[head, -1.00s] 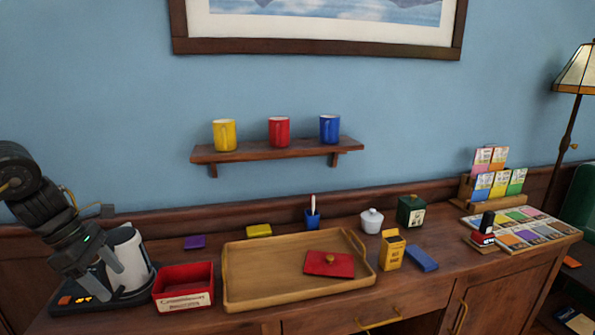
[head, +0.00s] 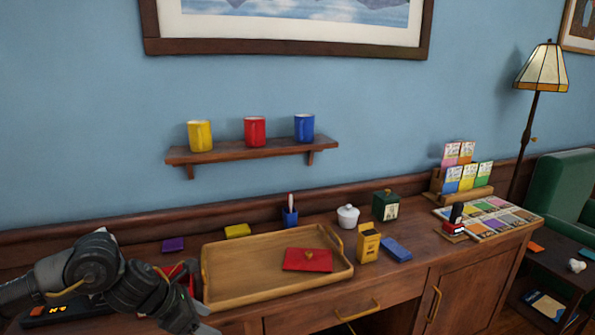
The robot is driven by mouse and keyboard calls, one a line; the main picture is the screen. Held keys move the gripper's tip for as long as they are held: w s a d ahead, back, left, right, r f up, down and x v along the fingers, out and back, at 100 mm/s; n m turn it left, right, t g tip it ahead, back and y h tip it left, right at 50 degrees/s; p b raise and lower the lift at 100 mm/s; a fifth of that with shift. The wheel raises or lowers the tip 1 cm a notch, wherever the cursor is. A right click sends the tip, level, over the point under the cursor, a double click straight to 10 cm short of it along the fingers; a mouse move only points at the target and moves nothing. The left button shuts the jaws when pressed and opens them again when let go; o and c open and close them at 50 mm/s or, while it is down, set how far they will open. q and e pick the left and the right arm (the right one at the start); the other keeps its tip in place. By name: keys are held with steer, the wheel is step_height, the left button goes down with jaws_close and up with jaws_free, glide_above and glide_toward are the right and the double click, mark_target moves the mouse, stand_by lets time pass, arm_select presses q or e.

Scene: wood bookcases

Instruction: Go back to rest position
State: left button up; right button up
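My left arm comes in at the lower left of the head view, low in front of the sideboard's left end. My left gripper (head: 203,326) is at the bottom edge, in front of the wooden tray's near left corner. Its fingers are partly cut off, so I cannot tell whether it is open or shut. The arm hides most of the kettle base (head: 55,311) and much of the red box (head: 186,275). The kettle is mostly or wholly hidden behind the arm. My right gripper is not in view.
A wall shelf (head: 250,150) holds three mugs. A lamp (head: 541,70) stands at right.

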arm_select(q)
steer(key=s+d+f+n+t+h, duration=0.1)
steer(key=s+d+f+n+t, duration=0.2)
steer(key=d+n, duration=0.55)
steer(key=s+d+f+n+t+h, duration=0.1)
steer(key=s+d+n+t+h, duration=0.2)
steer(key=d+n, duration=0.55)
steer(key=s+a+f+n+g+y, duration=0.3)
steer(key=s+a+f+n+y, duration=0.2)
steer(key=s+a+f+n, duration=0.6)
steer(key=s+a+f+n+g+y, duration=0.4)
steer(key=s+a+n, duration=0.6)
steer(key=s+n, duration=0.55)
step_height(320, 180, down, 22)
steer(key=w+n+y, duration=0.1)
steer(key=w, duration=0.1)
steer(key=s+a+f, duration=0.2)
steer(key=s+f, duration=0.6)
steer(key=f, duration=0.1)
steer(key=s+a+f+g, duration=0.1)
steer(key=s+a+f, duration=0.1)
steer(key=s+f, duration=0.7)
steer(key=shift+s+g+p, duration=0.25)
steer(key=shift+g+p, duration=0.05)
steer(key=shift+p, duration=0.15)
